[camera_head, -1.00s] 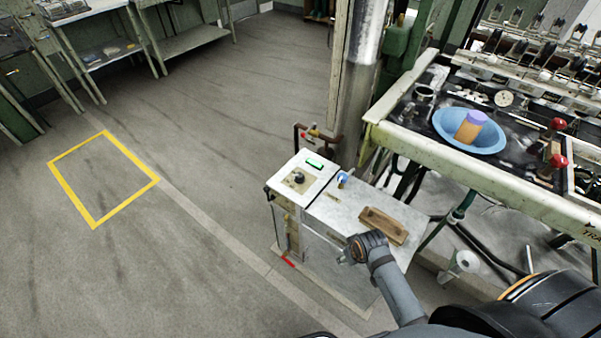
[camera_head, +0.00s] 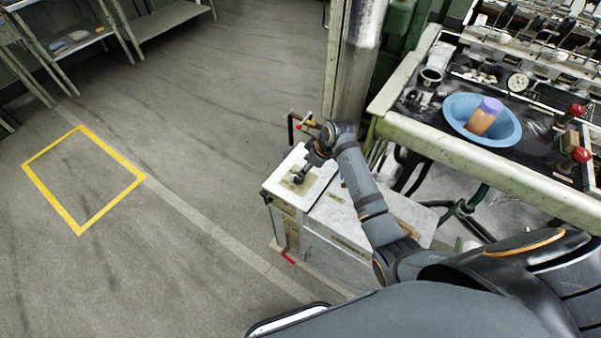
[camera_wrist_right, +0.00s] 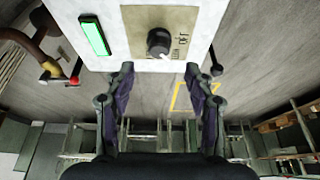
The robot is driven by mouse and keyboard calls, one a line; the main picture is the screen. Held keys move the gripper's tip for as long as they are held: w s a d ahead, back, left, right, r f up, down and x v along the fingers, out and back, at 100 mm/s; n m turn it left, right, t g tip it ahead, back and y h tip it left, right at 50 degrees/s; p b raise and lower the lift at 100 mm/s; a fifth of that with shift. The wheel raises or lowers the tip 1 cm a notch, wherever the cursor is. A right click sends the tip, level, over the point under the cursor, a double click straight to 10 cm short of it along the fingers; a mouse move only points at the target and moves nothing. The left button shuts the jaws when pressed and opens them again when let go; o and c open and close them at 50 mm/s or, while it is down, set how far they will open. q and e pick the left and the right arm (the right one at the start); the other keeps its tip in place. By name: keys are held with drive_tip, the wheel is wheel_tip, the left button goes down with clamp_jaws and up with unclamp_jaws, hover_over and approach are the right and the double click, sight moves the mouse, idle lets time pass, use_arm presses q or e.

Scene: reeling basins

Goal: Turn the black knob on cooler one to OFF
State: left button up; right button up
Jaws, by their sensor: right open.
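The cooler (camera_head: 327,213) is a pale box with a flat white top, below my right arm in the head view. Its black knob (camera_wrist_right: 158,42) sits on a beige plate (camera_wrist_right: 193,22) in the right wrist view. A white mark shows at the knob's lower edge, and printed lettering that includes OFF (camera_wrist_right: 183,38) is to its right. My right gripper (camera_wrist_right: 160,92) is open and empty, its fingers apart and just short of the knob. In the head view the right gripper (camera_head: 307,168) is over the control end, partly hiding the plate. My left gripper is not in view.
A lit green display (camera_wrist_right: 95,36) is left of the knob. A pipe with a red handle (camera_wrist_right: 73,74) stands close beside the cooler. A bench with a blue basin (camera_head: 482,120) is at right. The floor with a yellow outline (camera_head: 82,180) is clear at left.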

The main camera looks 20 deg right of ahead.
drive_tip(key=x, duration=0.5)
drive_tip(key=shift+w+f+b, duration=0.25)
drive_tip(key=shift+f+b, duration=0.05)
drive_tip(key=shift+f, duration=0.05)
drive_tip(key=shift+w+a+f, duration=0.1)
drive_tip(key=shift+a+f, duration=0.05)
drive_tip(key=shift+f, duration=0.35)
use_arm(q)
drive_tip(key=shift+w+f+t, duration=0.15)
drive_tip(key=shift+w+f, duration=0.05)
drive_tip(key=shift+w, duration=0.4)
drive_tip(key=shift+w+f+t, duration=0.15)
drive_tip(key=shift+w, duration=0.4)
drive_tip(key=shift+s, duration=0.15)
use_arm(e)
drive_tip(key=shift+c, duration=0.9)
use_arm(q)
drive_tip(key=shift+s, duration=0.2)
use_arm(e)
clamp_jaws()
